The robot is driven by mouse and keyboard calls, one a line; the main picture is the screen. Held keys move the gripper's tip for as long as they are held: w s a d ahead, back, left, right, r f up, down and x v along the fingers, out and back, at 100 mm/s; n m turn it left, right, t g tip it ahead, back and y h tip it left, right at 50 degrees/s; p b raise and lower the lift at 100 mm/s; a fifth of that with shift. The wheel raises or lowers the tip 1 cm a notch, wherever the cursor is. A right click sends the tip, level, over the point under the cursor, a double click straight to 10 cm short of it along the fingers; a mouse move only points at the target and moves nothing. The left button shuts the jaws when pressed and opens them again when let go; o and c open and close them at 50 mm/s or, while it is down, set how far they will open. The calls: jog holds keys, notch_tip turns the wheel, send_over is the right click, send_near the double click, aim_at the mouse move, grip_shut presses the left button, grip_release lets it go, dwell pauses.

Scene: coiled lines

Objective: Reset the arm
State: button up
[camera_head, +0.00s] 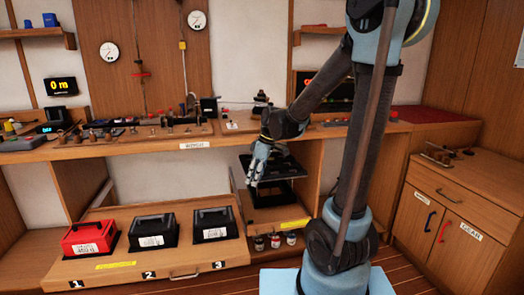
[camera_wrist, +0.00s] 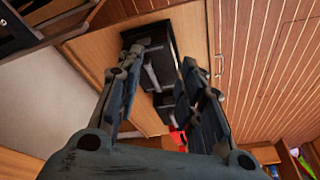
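My gripper (camera_head: 258,168) hangs from my arm just below the bench edge, in front of a dark open box or tray (camera_head: 288,172) in the middle bay. Its fingers overlap the box's left side in the head view; I cannot tell if they touch it. In the wrist view my gripper (camera_wrist: 160,68) has its two fingers spread, with nothing held between them. Black cases (camera_wrist: 157,42) and a bit of a red case (camera_wrist: 178,138) show beyond the fingers, apart from them.
A red case (camera_head: 90,238) and two black cases (camera_head: 153,232) (camera_head: 213,225) sit on a numbered wooden ledge at lower left. Small jars (camera_head: 274,241) stand below the middle bay. The workbench (camera_head: 150,148) carries tools. A cabinet (camera_head: 450,215) stands at right.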

jog(key=s+d+f+m+t+h, duration=0.2)
jog(key=s+d+f+m+h, duration=0.1)
jog(key=s+d+m, duration=1.1)
jog(key=s+d, duration=0.6)
jog(key=d, duration=0.2)
jog(key=shift+s+f+m, duration=0.15)
jog(key=shift+f+m, duration=0.05)
jog(key=shift+m, duration=0.1)
